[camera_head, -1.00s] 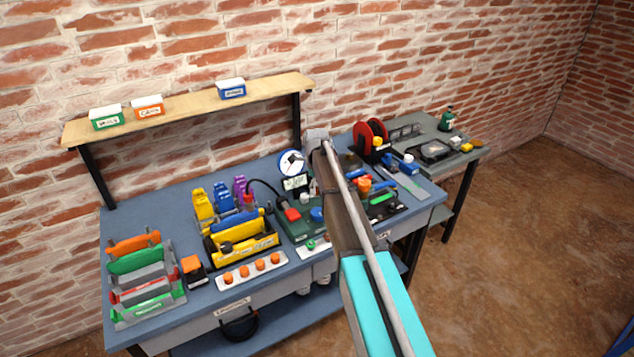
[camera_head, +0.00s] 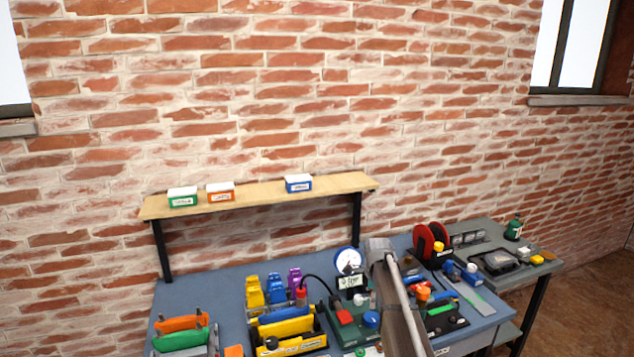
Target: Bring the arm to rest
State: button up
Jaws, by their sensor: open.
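My arm (camera_head: 402,312) rises from the bottom edge, right of centre, in the head view. Its grey upper end (camera_head: 381,250) stands in front of the workbench, close to the right of the round white dial gauge (camera_head: 348,260). My gripper does not show in this view; whether it is hidden behind the arm or out of frame I cannot tell. No object is seen held.
The blue-grey workbench (camera_head: 225,283) carries tools, clamps (camera_head: 275,288), a yellow toolbox (camera_head: 290,331) and a red reel (camera_head: 430,243). A wooden shelf (camera_head: 255,195) with three small boxes stands behind. A second grey bench (camera_head: 540,247) is at right. The brick wall above is clear.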

jog(key=s+a+n, duration=0.2)
jog(key=s+n, duration=1.9)
jog(key=s, duration=0.8)
jog(key=shift+s, duration=0.15)
dwell(0.6)
